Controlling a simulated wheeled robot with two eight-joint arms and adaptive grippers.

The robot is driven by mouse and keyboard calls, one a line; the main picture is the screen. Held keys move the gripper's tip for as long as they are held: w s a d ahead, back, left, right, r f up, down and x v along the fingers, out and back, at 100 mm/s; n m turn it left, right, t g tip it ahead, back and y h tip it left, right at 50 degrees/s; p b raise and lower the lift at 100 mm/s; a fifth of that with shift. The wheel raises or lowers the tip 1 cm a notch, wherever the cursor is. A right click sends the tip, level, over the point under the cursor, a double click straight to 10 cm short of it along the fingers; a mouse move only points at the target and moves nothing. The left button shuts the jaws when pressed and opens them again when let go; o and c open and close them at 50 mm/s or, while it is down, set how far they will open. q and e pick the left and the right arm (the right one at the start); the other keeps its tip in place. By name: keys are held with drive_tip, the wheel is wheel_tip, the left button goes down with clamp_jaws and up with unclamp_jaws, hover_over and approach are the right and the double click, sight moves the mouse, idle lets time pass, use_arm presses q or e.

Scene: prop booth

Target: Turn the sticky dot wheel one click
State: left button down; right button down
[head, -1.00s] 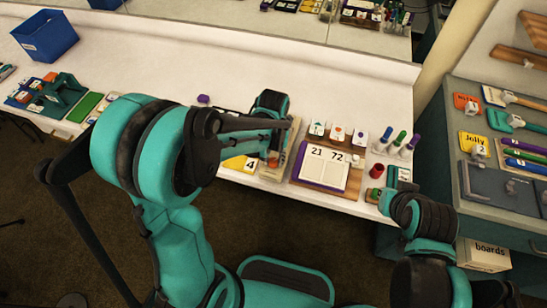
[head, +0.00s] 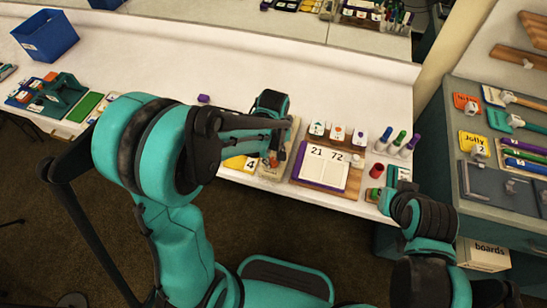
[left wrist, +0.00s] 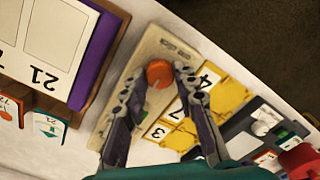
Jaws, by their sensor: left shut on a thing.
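The sticky dot wheel shows as a round orange knob (left wrist: 160,73) on a long beige board (left wrist: 151,48) in the left wrist view. My left gripper (left wrist: 159,80) is shut on the knob, with one finger on each side of it. In the head view the gripper (head: 272,155) is over the beige board (head: 290,140) near the table's front edge, and my arm hides much of it. The knob's marks are too small to read. My right gripper (head: 393,182) is at the table's front right, apart from the wheel; its fingers are not clear.
A board with numbers 21 and 72 (head: 322,168) stands right of the wheel. Yellow number cards (left wrist: 215,100) lie on its other side. Several markers (head: 399,140) stand at the right. A blue bin (head: 45,37) is far left.

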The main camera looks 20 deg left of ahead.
sight(274, 161)
idle(0.4)
use_arm(q)
drive_tip(key=c, duration=1.2)
unclamp_jaws()
drive_tip(key=shift+o, duration=0.2)
wheel_tip(274, 161, up, 12)
drive_tip(key=s+a+r+m+t, duration=0.1)
drive_tip(key=s+a+m+t, duration=0.3)
drive_tip(key=s+m+t, duration=0.3)
drive_tip(key=s+m, duration=0.1)
drive_tip(key=s, duration=0.2)
drive_tip(key=shift+s+a+r, duration=0.2)
drive_tip(key=shift+s+r, duration=0.05)
